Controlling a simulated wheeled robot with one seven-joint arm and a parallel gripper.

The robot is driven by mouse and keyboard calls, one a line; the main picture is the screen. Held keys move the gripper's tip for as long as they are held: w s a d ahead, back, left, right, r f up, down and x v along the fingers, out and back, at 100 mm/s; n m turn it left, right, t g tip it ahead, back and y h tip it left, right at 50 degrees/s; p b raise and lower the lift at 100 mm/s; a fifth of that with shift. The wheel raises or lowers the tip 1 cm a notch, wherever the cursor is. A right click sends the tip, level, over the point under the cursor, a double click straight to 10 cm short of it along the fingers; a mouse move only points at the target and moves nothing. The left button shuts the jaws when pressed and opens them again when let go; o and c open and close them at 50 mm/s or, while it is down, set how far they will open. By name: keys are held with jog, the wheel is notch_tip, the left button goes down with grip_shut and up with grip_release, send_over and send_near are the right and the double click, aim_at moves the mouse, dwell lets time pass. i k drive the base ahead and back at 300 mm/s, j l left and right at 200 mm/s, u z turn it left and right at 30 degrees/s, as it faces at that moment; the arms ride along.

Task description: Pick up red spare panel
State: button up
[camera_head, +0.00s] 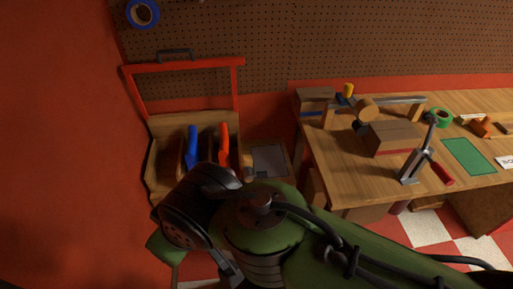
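A narrow red-orange panel (223,143), which looks like the red spare panel, stands upright in a wooden bin (152,183) at the left. A blue panel (191,148) stands to its left in the same bin, with a gap between them. The lower part of the red panel is hidden inside the bin. My green and black arm fills the lower middle of the view, in front of the bin's lower right part. My gripper's fingers cannot be made out in this view.
A red frame (185,65) rises behind the bin. A grey-topped box (269,160) stands to its right. The wooden workbench (340,174) at the right carries wooden blocks, a clamp-like tool (417,160), a green mat (469,155) and green tape (439,117). A red wall closes the left side.

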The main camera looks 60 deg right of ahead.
aim_at(223, 155)
jog(key=z, duration=1.55)
jog(key=i+u, duration=0.9)
